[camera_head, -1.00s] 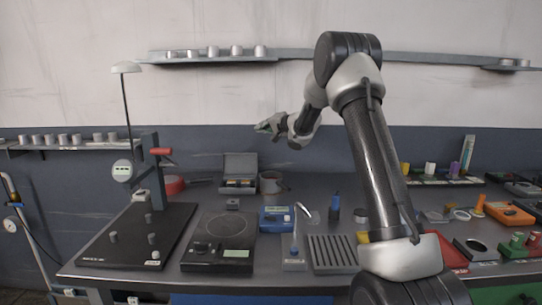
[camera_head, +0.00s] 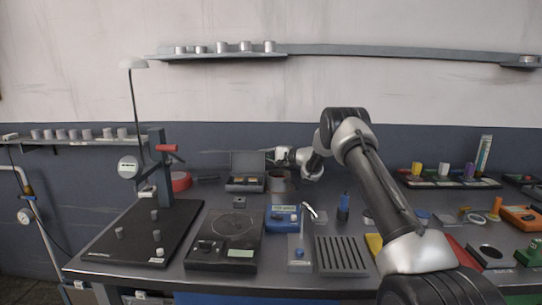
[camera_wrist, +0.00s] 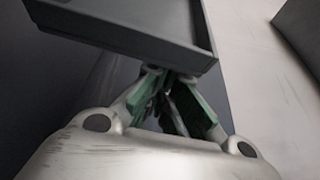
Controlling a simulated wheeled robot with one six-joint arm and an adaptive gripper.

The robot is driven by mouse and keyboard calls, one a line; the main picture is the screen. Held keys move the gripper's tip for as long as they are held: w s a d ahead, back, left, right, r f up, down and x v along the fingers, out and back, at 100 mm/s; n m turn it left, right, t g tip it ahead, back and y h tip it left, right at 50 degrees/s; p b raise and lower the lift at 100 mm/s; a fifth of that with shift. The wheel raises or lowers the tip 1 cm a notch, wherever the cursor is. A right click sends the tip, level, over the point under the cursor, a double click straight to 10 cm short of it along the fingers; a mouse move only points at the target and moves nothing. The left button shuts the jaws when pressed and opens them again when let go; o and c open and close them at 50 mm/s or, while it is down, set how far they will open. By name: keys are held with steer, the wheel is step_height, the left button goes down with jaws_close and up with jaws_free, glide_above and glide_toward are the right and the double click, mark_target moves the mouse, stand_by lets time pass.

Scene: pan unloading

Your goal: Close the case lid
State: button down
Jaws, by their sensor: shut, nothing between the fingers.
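The case is a small grey box (camera_head: 246,190) at the back of the bench in the head view, with small items inside. Its lid (camera_head: 248,160) stands open, roughly upright at the back. My gripper (camera_head: 272,157) is at the lid's right edge in the head view; whether it touches the lid is not clear. In the wrist view my gripper's green-padded fingers (camera_wrist: 176,105) are together and empty. A dark grey panel with a raised rim, which looks like the lid (camera_wrist: 125,28), lies just beyond and above the fingertips and fills the top.
A grey mug (camera_head: 279,184) stands just right of the case, below my gripper. A red tape roll (camera_head: 181,181) and a black-based stand (camera_head: 140,235) are to the left. A scale (camera_head: 225,242) and a blue meter (camera_head: 283,219) sit in front. A wall shelf (camera_head: 220,55) is above.

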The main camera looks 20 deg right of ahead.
steer(key=shift+x, duration=1.1)
steer(key=shift+a+r, duration=0.1)
